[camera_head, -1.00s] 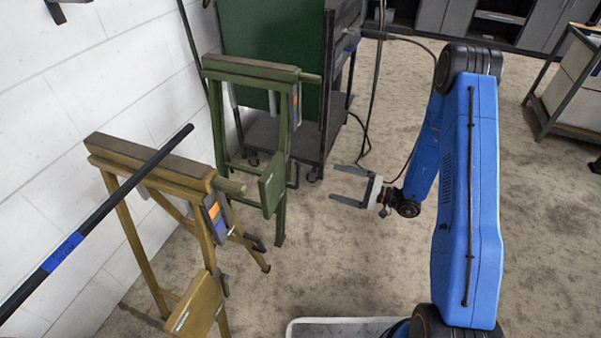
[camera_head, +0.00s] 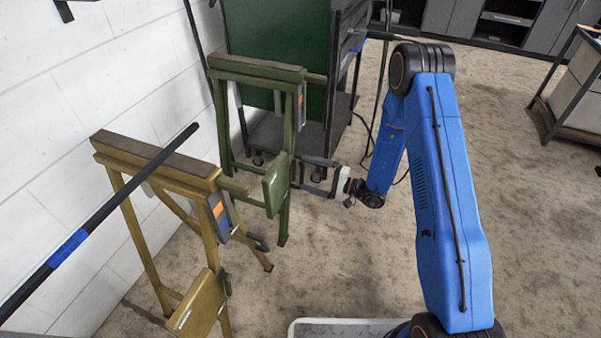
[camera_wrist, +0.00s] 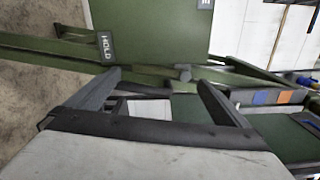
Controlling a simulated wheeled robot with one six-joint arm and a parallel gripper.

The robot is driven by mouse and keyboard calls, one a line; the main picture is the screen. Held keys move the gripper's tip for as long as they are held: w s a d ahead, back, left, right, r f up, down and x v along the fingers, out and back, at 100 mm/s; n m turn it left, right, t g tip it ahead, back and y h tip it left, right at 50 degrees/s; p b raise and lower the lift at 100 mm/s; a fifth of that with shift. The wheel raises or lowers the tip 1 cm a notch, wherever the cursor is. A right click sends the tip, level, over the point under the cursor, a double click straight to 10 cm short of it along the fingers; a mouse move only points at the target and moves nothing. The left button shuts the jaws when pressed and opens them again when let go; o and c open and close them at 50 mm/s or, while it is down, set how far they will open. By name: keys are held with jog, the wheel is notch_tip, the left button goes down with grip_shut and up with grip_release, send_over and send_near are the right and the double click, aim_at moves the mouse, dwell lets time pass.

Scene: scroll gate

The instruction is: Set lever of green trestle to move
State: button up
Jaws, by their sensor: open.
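The green trestle (camera_head: 255,66) stands by the wall, behind a yellow one. Its green plate (camera_head: 275,188) hangs low on the near leg. In the wrist view the plate (camera_wrist: 150,28) carries a HOLD label (camera_wrist: 106,46) and a second label (camera_wrist: 205,4), cut off so that only an E shows. A short bar with a rounded end (camera_wrist: 183,73) lies along the plate's edge between the fingertips; it may be the lever, but I cannot tell its setting. My gripper (camera_head: 306,175) is open at the plate's right side. No grip on anything shows.
The yellow trestle (camera_head: 160,158) stands nearer on the left. A dark cart (camera_head: 343,90) with a green board (camera_head: 278,35) stands behind.

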aim_at(294, 170)
jog(key=shift+x, duration=1.8)
jog(key=c, duration=1.5)
